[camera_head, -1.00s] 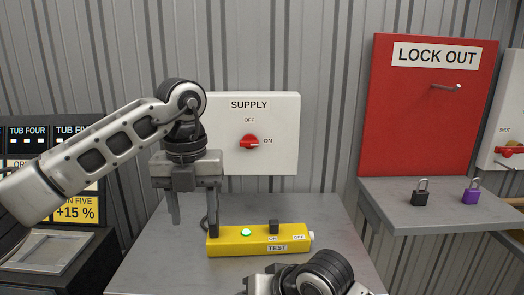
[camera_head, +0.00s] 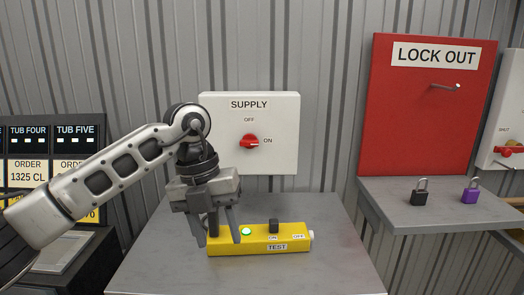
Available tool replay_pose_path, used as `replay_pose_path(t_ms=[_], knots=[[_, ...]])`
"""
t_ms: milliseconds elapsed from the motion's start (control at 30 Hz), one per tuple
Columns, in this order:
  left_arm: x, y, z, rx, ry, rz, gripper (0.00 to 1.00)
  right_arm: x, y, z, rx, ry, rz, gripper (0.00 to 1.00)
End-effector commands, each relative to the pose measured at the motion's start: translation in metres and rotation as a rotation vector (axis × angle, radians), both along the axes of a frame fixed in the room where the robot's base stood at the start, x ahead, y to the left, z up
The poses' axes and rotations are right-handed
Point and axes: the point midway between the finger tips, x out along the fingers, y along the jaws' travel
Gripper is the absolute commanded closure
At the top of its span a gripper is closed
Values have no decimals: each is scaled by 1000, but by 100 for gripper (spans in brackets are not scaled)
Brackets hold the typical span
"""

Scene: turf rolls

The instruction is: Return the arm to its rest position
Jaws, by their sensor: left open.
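My left gripper (camera_head: 218,238) points down in front of the left end of the yellow test box. Its two fingers are apart, with nothing seen between them but the box behind. The yellow box (camera_head: 262,247), marked TEST, lies on the grey bench, with a lit green lamp (camera_head: 246,231) and a dark switch block (camera_head: 274,225). The gripper hides its left end. I cannot tell whether a finger touches it. My left arm (camera_head: 110,180) comes in from the left. My right gripper is not in view.
The SUPPLY panel (camera_head: 282,155) on the wall has its red knob (camera_head: 250,141) toward ON. A red LOCK OUT board (camera_head: 410,130) stands above a shelf (camera_head: 440,210) with a black padlock (camera_head: 420,195) and a purple padlock (camera_head: 470,193). Tub displays (camera_head: 75,135) stand at left. The bench's right part (camera_head: 340,255) is clear.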

Motion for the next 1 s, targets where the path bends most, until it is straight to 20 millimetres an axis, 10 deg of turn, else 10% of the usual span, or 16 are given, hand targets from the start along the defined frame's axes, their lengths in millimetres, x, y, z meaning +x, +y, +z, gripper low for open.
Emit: replay_pose_path(t_ms=[267,500,767,1000], knots=[[-59,-95,-42,-547,181,-148,53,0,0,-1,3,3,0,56],[-101,-158,-17,-1338,359,51,53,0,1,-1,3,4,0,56],[-59,-99,-37,-1905,419,882,53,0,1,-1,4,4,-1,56],[-72,2,-177,-1779,409,1866,53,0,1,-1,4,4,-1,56]])
